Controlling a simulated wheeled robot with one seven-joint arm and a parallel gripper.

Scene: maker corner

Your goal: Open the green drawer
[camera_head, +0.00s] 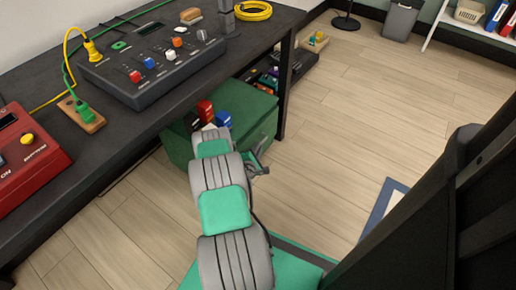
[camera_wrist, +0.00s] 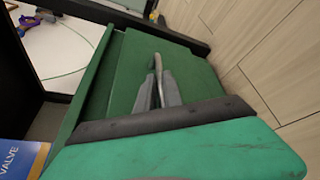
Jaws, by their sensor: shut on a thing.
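The green drawer unit (camera_head: 258,122) stands under the workbench in the head view, partly hidden by my arm. Its green front panel (camera_wrist: 118,82) fills the middle of the wrist view. My gripper (camera_head: 260,160) is at that front, on the right side of the unit. In the wrist view my gripper's grey fingers (camera_wrist: 158,88) are shut on a thin handle (camera_wrist: 156,66) against the green panel. The fingers hide part of the handle. How far the drawer stands out is hard to tell.
The dark workbench (camera_head: 130,125) overhangs the unit and carries a control box (camera_head: 150,65) and a red device (camera_head: 25,160). A blue box (camera_head: 223,118) and a red item (camera_head: 205,109) are at the unit's top. Wooden floor (camera_head: 330,130) right of the unit is clear.

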